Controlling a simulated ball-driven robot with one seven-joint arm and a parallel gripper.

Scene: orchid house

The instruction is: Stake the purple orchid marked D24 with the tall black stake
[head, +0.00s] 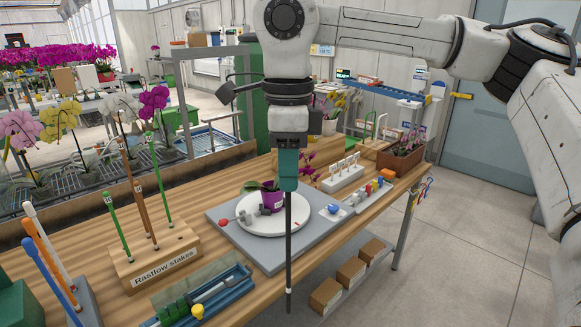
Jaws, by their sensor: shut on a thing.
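My gripper (288,180), with teal fingers, is shut on the top of a tall black stake (289,245). The stake hangs upright with a pale band near its lower end, and that end shows past the bench's front edge. A purple pot (271,202) with green leaves stands on a white round turntable (290,227), behind and slightly left of the stake. Purple blooms (306,167) show just right of my gripper; their stem is partly hidden, so I cannot tell whether they belong to this pot. No D24 mark is readable.
A grey board (225,222) carries the turntable. Clips (368,193) and potted plants (402,162) stand at right. Boxes (350,270) sit on a low shelf.

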